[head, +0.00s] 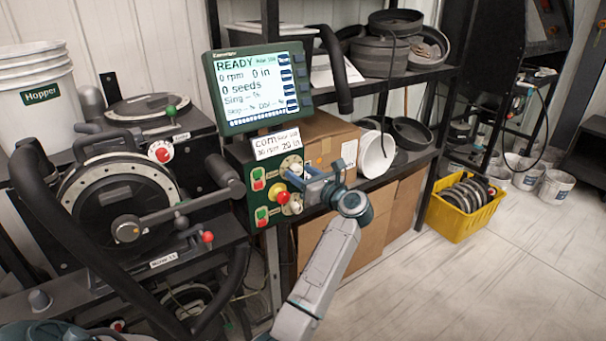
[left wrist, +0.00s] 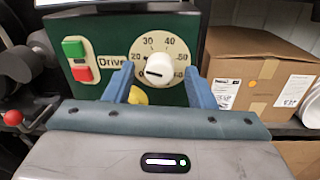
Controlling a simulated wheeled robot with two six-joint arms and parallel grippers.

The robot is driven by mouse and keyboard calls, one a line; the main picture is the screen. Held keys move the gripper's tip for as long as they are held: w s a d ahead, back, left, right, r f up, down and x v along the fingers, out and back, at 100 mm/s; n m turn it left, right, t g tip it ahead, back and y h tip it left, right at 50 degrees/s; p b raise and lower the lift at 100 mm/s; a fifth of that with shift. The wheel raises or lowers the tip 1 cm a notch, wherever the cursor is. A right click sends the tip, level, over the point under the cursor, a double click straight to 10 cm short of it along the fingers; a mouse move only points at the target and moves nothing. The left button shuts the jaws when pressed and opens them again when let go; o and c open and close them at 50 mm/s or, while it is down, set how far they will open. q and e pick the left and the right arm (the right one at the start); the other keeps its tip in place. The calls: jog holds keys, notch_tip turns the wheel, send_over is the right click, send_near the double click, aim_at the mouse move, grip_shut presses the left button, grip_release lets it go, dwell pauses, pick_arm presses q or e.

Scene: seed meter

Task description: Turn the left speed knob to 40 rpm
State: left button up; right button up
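My left gripper (left wrist: 160,88) is open, one blue-grey finger on each side of the knob, with visible gaps. In the head view my left gripper (head: 303,178) is in front of the control box (head: 240,160) and partly hides the dial (head: 291,166). The monitor (head: 258,85) reads READY, 0 rpm, 0 seeds. My right gripper is out of view.
A red stop button on a yellow base (head: 282,198) sits just below the dial. A green-and-red switch (left wrist: 80,60) is left of it. A cardboard box (left wrist: 260,70) stands right on the shelf. The seed meter (head: 118,195) stands left; a yellow crate (head: 450,222) is on the floor.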

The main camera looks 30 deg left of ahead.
pick_arm(q)
jog(key=c, duration=0.9)
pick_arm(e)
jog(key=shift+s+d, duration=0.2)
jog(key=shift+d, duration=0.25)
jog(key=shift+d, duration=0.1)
